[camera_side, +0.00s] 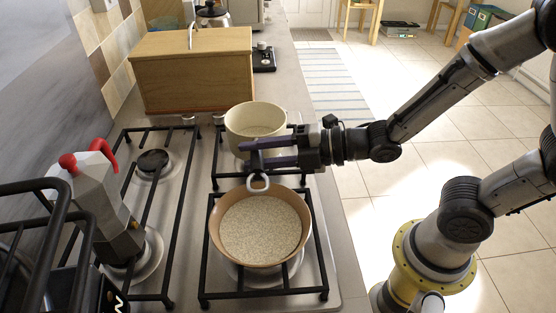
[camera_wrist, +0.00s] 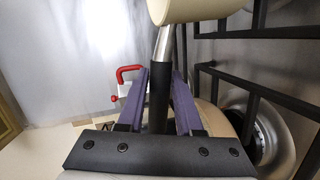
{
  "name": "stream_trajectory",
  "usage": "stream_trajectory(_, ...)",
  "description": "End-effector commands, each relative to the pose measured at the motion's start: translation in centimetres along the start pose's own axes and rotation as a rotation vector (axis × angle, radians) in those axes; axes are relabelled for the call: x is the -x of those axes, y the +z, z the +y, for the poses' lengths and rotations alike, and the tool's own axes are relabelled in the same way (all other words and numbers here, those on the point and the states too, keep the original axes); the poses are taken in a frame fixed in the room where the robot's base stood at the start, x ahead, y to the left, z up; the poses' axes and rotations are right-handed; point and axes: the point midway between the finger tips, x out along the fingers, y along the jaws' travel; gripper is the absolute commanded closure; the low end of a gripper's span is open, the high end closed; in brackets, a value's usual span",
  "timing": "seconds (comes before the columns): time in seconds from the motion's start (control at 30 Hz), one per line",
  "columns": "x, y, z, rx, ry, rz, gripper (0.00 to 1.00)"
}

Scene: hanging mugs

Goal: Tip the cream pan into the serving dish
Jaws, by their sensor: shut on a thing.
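The cream pan (camera_side: 241,133) is upright over the rear right burner in the side view. Its cream wall (camera_wrist: 188,8) also shows at the top of the wrist view. My gripper (camera_side: 251,152) is shut on the pan's dark handle (camera_wrist: 159,98), with a purple finger on each side. A pale ring at the handle's end (camera_side: 258,184) hangs over the near dish's rim. I cannot tell if the pan touches the grate. A tan round dish (camera_side: 216,240), seemingly the serving dish, sits on the front right burner and holds pale grains. The pan's inside looks pale; any contents are unclear.
A moka pot (camera_side: 105,205) with red handle and knob stands on the left burners. A wooden box (camera_side: 195,80) is behind the hob, with a kettle (camera_side: 212,15) farther back. Black grates (camera_side: 158,240) surround the burners. The floor at right is open.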

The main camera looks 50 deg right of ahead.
Motion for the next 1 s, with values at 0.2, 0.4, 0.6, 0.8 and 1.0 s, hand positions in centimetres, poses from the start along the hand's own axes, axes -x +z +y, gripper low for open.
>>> stream_trajectory(0.2, 0.4, -0.3, 1.9, 0.006, 0.01, 0.001, 1.0)
stream_trajectory(0.4, 0.7, -0.5, 3.2, 0.006, 0.009, 0.003, 1.0)
stream_trajectory(0.6, 0.9, -0.6, 4.0, 0.005, 0.008, 0.002, 1.0)
stream_trajectory(0.8, 1.0, -0.6, 4.1, 0.005, 0.006, 0.001, 1.0)
stream_trajectory(1.0, 1.0, -0.6, 4.0, 0.004, 0.006, 0.001, 0.91)
